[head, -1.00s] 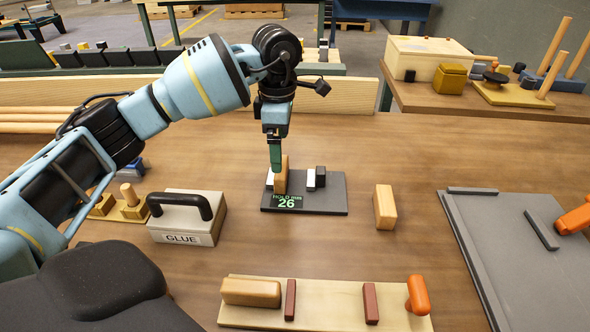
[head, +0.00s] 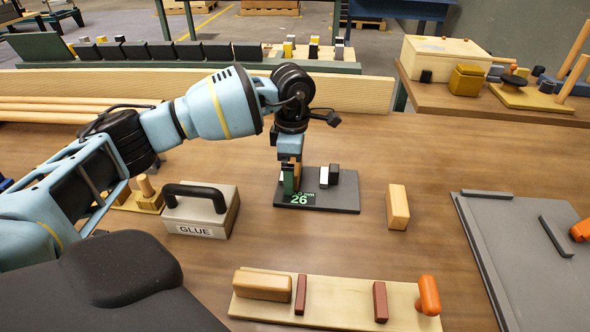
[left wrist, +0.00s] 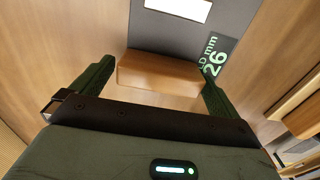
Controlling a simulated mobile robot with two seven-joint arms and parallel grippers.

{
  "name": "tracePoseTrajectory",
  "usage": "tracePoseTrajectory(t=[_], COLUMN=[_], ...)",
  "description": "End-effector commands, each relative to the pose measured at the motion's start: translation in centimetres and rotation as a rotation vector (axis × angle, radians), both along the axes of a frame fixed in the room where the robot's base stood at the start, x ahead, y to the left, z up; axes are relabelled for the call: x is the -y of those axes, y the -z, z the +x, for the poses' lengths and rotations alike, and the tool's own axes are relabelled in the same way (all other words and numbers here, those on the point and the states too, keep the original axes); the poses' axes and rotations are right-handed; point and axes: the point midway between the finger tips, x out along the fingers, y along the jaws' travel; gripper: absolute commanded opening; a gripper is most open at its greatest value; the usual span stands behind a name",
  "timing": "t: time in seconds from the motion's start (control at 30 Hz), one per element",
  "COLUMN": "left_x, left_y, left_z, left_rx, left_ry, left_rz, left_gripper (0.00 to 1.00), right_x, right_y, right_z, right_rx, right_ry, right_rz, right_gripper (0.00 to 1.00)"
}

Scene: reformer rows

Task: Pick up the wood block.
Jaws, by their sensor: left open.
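A wood block (left wrist: 158,72) stands on the dark plate with the green "26" display (head: 298,199). In the left wrist view it lies between the two fingers of my left gripper (left wrist: 155,85). The fingers are apart, with a gap visible at least on the left side of the block. In the head view my left gripper (head: 290,178) is down at the plate and hides most of this block. A second wood block (head: 398,207) rests on the bare table to the right of the plate. My right gripper is not in view.
White and black blocks (head: 329,176) stand on the plate, right of my gripper. A grey GLUE box (head: 200,212) with a black handle is to the left. A pale board (head: 340,302) with wooden pieces lies in front; a grey tray (head: 500,240) is at the right.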

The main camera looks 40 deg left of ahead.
Motion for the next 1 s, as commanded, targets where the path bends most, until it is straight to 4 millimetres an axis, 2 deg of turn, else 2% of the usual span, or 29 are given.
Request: tracePoseTrajectory(t=[0.27,0.6,0.83,1.0], left_x=[-0.02,-0.01,0.00,0.02], left_y=[0.20,0.15,0.06,-0.78], left_z=[0.03,0.03,0.04,0.09], left_rx=[0.001,0.001,0.002,0.004], left_ry=[0.000,0.000,0.000,0.000], left_rz=[0.000,0.000,-0.001,-0.001], left_gripper=[0.99,0.55,0.54,0.54], right_x=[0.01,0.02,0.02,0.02], right_y=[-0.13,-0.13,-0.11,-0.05], right_z=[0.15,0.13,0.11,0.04], right_rx=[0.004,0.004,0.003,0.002], right_ry=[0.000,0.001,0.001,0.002], right_rz=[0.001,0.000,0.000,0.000], right_gripper=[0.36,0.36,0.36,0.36])
